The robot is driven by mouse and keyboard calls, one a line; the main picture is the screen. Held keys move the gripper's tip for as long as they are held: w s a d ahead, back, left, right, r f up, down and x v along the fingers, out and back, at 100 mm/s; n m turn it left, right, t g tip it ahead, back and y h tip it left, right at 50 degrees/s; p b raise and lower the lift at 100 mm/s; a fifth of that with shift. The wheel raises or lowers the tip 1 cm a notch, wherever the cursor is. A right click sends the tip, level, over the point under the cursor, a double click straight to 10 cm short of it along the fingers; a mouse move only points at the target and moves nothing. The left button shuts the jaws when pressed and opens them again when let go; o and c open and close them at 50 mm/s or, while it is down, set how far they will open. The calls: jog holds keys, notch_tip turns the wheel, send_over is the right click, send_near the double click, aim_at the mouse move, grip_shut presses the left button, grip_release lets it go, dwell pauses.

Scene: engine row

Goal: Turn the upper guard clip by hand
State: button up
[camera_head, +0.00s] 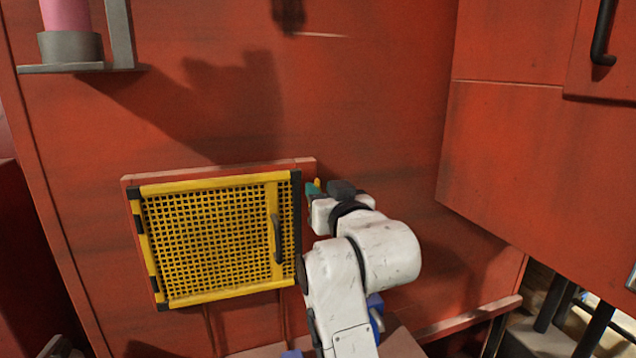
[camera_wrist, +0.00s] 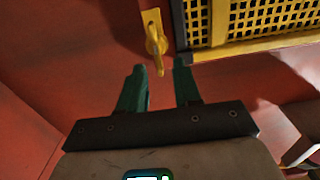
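The upper guard clip (camera_wrist: 154,33) is a small yellow lever on a yellow plate, fixed to the red wall beside the guard's dark edge. In the wrist view its free end reaches down between the tips of my two green fingers. My gripper (camera_wrist: 158,67) is open, with gaps between the clip and both fingers. Whether it touches either finger I cannot tell. In the head view the clip (camera_head: 317,183) shows as a small yellow bit by my gripper (camera_head: 314,189), mostly hidden. The guard (camera_head: 159,189) is a closed yellow mesh panel with a dark handle (camera_head: 277,238).
A red cabinet (camera_head: 540,150) juts out on the right, with a black handle (camera_head: 602,32). A grey bracket (camera_head: 85,67) with a pink cylinder (camera_head: 66,14) stands at the upper left. The red wall (camera_head: 390,110) above my arm is clear.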

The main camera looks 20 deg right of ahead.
aim_at(319, 187)
jog(key=shift+w, duration=1.7)
jog(key=shift+c, duration=0.2)
grip_shut()
